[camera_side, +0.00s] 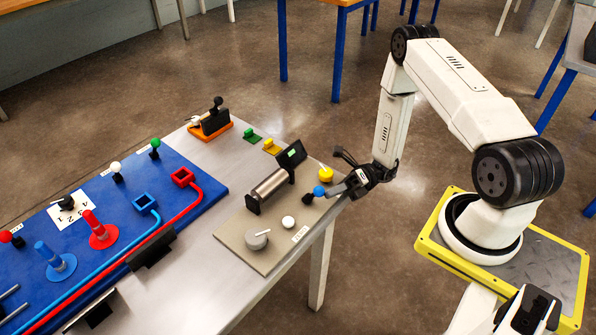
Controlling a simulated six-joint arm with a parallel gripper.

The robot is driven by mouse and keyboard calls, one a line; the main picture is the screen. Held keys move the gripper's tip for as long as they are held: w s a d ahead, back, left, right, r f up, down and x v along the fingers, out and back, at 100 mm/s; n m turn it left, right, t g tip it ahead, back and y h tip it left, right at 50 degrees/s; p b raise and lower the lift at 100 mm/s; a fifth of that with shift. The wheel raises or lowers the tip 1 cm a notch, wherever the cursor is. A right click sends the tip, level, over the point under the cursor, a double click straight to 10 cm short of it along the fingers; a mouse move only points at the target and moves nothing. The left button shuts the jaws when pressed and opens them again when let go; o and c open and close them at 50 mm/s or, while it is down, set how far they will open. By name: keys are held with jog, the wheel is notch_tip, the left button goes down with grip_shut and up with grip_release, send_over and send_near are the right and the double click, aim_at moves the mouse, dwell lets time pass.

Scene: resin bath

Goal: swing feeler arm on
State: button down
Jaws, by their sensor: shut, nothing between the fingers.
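A beige board (290,252) lies at the right end of the grey table. On it a steel cylinder (270,189) lies between dark end blocks, with a small green-lit screen (293,153) at its far end. A small blue ball (318,191) sits beside a black piece (308,198) right of the cylinder. I cannot tell for sure which part is the feeler arm. My gripper (333,190) is shut and empty, at the board's right edge close to the blue ball. I cannot tell whether it touches the ball.
On the board are a yellow knob (326,174), a white ball (288,222) and a grey dial (257,239). A blue panel (110,190) with levers and red and blue pipes fills the table's left. An orange-based device (210,125) stands at the back.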

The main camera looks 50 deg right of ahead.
aim_at(310, 192)
jog(key=shift+w+r+m, duration=0.1)
jog(key=shift+r+m, duration=0.05)
jog(key=shift+m, duration=0.15)
jog(key=w+r+m+h, duration=0.1)
jog(key=m, duration=0.1)
jog(key=shift+r+m, duration=0.1)
jog(key=shift+m, duration=0.2)
jog(key=w+m, duration=0.1)
jog(key=w+r+m+h, duration=0.1)
jog(key=m, duration=0.2)
jog(key=w+m, duration=0.1)
jog(key=m, duration=0.1)
jog(key=shift+w+r+g+h, duration=0.25)
jog(key=shift+w+g+h, duration=0.05)
jog(key=shift+w+g, duration=0.1)
jog(key=shift+w+m+h, duration=0.3)
jog(key=shift+w+m, duration=0.3)
jog(key=shift+m, duration=0.4)
jog(key=shift+w+f, duration=0.1)
jog(key=shift+w, duration=0.25)
jog(key=shift+w+g, duration=0.1)
jog(key=shift+g, duration=0.3)
